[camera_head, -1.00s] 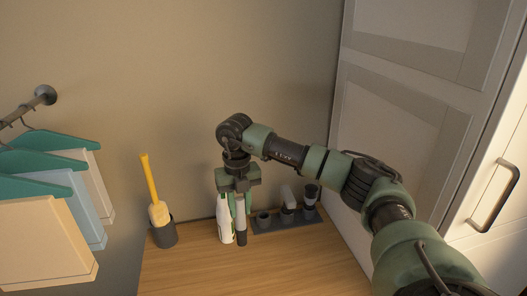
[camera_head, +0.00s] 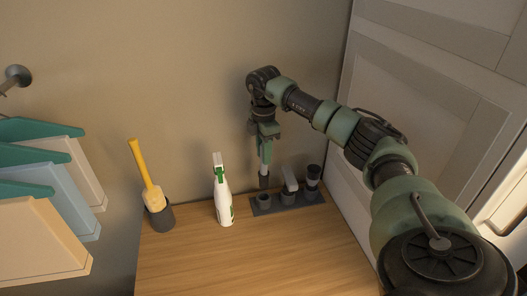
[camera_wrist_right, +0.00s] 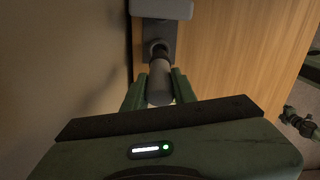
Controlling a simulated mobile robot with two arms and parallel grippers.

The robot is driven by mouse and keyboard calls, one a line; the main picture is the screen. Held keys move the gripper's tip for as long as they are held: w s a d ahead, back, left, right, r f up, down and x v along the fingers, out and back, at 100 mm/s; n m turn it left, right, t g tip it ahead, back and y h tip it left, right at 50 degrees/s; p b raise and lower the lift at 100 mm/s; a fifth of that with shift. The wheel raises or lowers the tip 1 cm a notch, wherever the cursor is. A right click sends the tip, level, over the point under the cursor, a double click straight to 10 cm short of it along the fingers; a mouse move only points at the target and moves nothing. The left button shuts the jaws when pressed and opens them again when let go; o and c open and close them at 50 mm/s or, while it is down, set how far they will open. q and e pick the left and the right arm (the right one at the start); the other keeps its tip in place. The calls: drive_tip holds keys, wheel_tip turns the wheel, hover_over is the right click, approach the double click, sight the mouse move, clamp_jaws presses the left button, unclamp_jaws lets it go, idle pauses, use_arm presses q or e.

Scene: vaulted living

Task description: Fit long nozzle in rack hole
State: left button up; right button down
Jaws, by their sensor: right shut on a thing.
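The long nozzle (camera_head: 264,181), pale above with a dark grey lower end, hangs upright below my right gripper (camera_head: 264,160). The gripper is shut on it. In the right wrist view, the grey nozzle (camera_wrist_right: 160,82) shows between the two green fingers (camera_wrist_right: 157,92). The dark grey rack (camera_head: 301,206) stands on the wood top against the wall. The nozzle's lower end is just above the rack's leftmost round holder (camera_head: 265,200); I cannot tell whether they touch. My left gripper is not in view.
A white and green spray bottle (camera_head: 224,204) stands left of the rack. A yellow-handled brush (camera_head: 148,174) stands in a dark cup (camera_head: 161,219) further left. Other attachments (camera_head: 290,180) fill the rack's right side. The cabinet (camera_head: 440,130) is close on the right. The front wood surface is clear.

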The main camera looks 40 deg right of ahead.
sight(264, 175)
wheel_tip(264, 175, down, 3)
drive_tip(key=shift+w+d+b, duration=0.1)
drive_tip(key=shift+b, duration=0.85)
drive_tip(key=shift+f+b, duration=0.5)
drive_tip(key=shift+f, duration=0.15)
drive_tip(key=shift+f+b, duration=0.55)
drive_tip(key=shift+f, duration=0.6)
use_arm(q)
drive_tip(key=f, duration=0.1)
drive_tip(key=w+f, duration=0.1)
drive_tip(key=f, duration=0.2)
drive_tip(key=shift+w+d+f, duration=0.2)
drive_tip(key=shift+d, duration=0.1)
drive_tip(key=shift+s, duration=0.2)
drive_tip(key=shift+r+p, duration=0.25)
drive_tip(key=shift+p, duration=0.05)
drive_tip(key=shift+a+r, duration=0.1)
use_arm(e)
drive_tip(key=shift+f, duration=0.1)
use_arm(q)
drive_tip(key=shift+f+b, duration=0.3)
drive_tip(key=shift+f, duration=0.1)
use_arm(e)
drive_tip(key=shift+f, duration=1.25)
